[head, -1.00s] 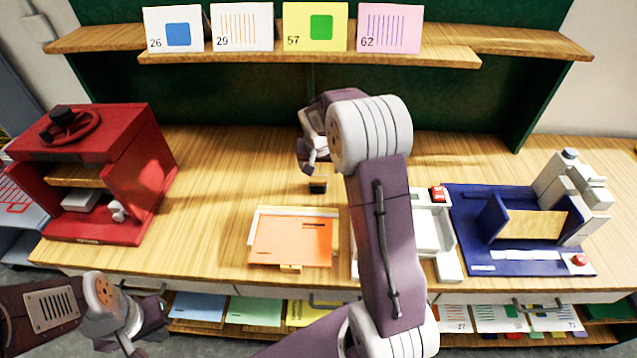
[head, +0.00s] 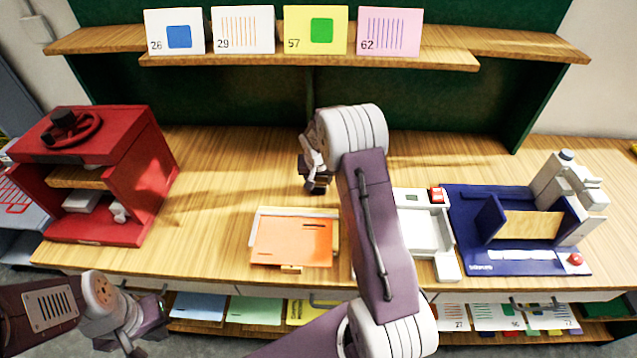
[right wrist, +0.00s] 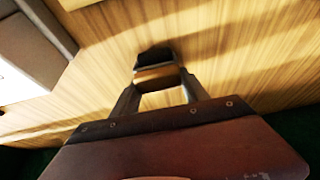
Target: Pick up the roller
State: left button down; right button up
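The roller is a small piece with a black part and a tan part. In the right wrist view the roller (right wrist: 157,77) stands between the fingertips of my right gripper (right wrist: 160,84), with a finger close along each side. Whether the fingers press on it is unclear. In the head view my right gripper (head: 316,186) is down at the wooden table behind the orange board, and it mostly hides the roller. My left gripper (head: 132,342) hangs at the lower left, in front of the table edge, away from the roller. Its finger opening is unclear.
An orange board (head: 292,241) lies in front of the right gripper. A white tray (head: 447,262) and a blue base (head: 482,266) with a grey device stand to the right. A red press (head: 150,145) stands at left. A card shelf (head: 310,58) runs along the back.

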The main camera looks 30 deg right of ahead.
jog(key=c, duration=0.3)
jog(key=shift+w+r, duration=0.1)
jog(key=shift+r, duration=0.2)
jog(key=r, duration=0.4)
jog(key=shift+d+b, duration=0.3)
jog(key=shift+d, duration=0.05)
jog(key=s+d+r, duration=0.6)
jog(key=d, duration=0.3)
jog(key=shift+s+r+b, duration=0.2)
jog(key=shift+s+b, duration=0.1)
jog(key=shift+b, duration=0.05)
